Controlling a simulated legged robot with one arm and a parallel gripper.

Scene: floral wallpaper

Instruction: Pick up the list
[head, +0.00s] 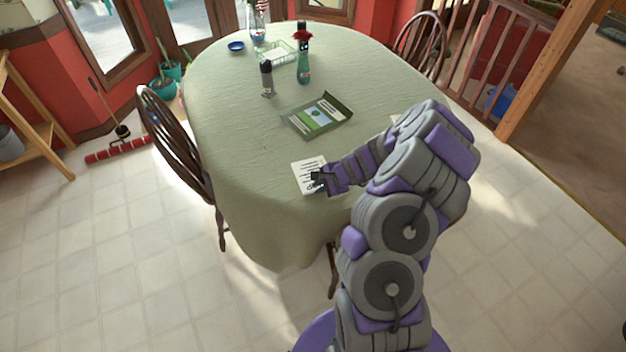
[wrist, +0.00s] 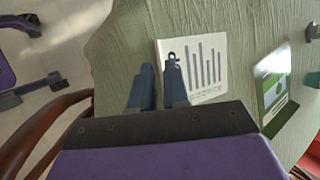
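The list is a white card with dark writing (head: 304,170) near the front edge of the green-clothed table. It also shows in the wrist view (wrist: 208,68), with dark stripes and a line of small text. My gripper (head: 318,180) is at the list's right side in the head view and covers part of it. In the wrist view my gripper (wrist: 163,72) has a narrow gap between its fingers. One finger overlaps the list's left part and the other is beyond its left edge. I cannot tell whether they touch it.
A green box or booklet (head: 318,115) lies behind the list. Farther back are a dark-capped bottle (head: 266,76), a green bottle (head: 303,72), a green basket (head: 276,54) and a blue bowl (head: 236,46). A wooden chair (head: 178,140) stands at the table's left.

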